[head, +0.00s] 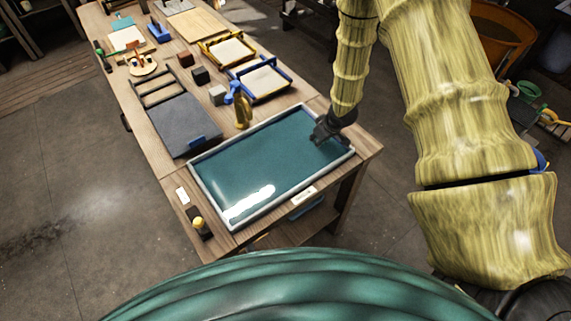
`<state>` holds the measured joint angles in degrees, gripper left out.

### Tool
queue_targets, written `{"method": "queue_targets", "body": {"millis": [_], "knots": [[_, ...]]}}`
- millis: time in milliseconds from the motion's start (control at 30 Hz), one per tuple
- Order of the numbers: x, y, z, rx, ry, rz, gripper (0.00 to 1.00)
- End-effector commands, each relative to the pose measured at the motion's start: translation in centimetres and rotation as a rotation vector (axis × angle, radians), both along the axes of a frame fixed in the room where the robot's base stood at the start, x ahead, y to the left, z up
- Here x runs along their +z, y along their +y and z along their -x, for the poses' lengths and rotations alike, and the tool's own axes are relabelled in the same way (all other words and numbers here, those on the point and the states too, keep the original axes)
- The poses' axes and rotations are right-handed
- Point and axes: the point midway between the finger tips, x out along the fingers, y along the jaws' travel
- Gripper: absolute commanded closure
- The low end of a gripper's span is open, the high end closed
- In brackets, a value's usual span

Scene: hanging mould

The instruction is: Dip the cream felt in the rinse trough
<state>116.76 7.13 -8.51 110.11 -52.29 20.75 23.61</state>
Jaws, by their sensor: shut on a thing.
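The rinse trough (192,172) is a wide, shallow tray with a pale rim and teal water at the near end of the wooden bench. My gripper (318,137) is a small dark shape low over the trough's right end, pointing down and to the left. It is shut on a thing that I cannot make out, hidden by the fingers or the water. I cannot tell whether the fingertips touch the water. No cream felt is clearly visible at the gripper. Cream sheets lie in a yellow frame (205,51) and a blue frame (286,73) farther up the bench.
A dark grey board (180,125) lies left of the trough. A yellow bottle (241,110) and a blue spray bottle (232,91) stand behind its far rim. Several small blocks and a red-handled item (140,61) sit farther back. The bench's right corner (368,145) is bare.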

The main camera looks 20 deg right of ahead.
Motion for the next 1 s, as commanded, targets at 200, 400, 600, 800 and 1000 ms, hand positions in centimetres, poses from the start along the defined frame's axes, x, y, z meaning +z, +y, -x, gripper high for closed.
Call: {"method": "queue_targets", "body": {"millis": [200, 400, 600, 800, 1000], "knots": [[0.1, -0.5, -0.2, -0.001, 0.000, -0.001, 1.00], [0.2, -1.5, -0.6, -0.001, 0.000, -0.001, 1.00], [0.1, -2.5, -0.9, -0.001, 0.000, -0.002, 1.00], [0.0, -2.8, -1.0, 0.001, 0.000, 0.000, 1.00], [0.0, -2.6, -1.0, 0.000, 0.000, 0.000, 1.00]]}}
